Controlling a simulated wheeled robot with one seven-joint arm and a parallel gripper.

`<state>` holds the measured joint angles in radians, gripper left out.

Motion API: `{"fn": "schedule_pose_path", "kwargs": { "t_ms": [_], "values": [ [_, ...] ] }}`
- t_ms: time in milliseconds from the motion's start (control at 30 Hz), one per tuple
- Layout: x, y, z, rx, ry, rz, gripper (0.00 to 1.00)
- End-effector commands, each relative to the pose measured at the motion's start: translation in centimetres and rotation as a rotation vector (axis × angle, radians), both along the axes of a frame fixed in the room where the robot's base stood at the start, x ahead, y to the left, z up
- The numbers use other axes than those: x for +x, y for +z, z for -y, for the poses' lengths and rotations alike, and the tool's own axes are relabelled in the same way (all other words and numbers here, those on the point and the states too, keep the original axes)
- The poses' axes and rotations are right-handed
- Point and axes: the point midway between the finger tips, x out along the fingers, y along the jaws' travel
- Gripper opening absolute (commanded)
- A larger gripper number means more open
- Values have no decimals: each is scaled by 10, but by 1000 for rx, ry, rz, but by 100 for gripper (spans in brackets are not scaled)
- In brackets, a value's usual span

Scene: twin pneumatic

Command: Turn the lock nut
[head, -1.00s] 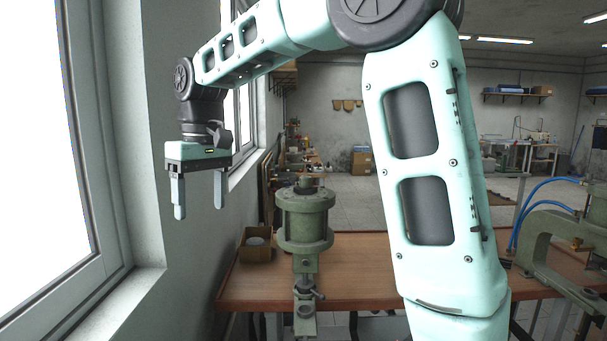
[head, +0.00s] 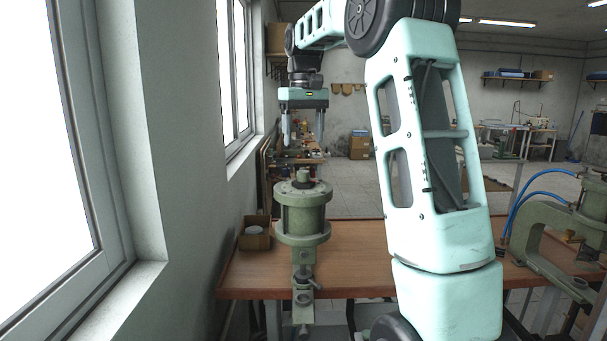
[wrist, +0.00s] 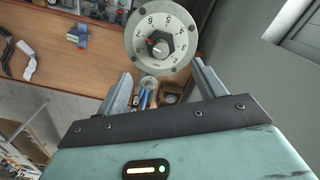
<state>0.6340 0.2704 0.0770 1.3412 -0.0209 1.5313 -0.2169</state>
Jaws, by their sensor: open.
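The green pneumatic cylinder (head: 302,215) stands upright at the table's front edge, with a small post and nut (head: 304,174) on its top. In the wrist view its top is a pale numbered dial (wrist: 138,57), with the dark hexagonal lock nut (wrist: 179,42) around a light centre and a small red mark beside it. My gripper (head: 303,137) points down above and seemingly beyond the cylinder, open and empty. In the wrist view both fingers (wrist: 162,70) are apart, and the dial shows beyond their tips, not between them. Touching is not visible.
A small cardboard box (head: 246,242) sits left of the cylinder on the wooden table (head: 350,265). The wall and window are close on the left. A green press frame (head: 535,240) with blue hoses stands at the right.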

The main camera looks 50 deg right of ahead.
Motion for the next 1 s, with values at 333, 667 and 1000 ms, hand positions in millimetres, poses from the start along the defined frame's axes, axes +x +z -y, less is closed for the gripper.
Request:
{"fn": "schedule_pose_path", "kwargs": {
  "t_ms": [333,667,1000],
  "values": [
    [-1,-70,-1,2,1,-3,69],
    [0,-102,-1,0,2,0,69],
    [0,-103,-1,0,2,1,55]
  ]
}}
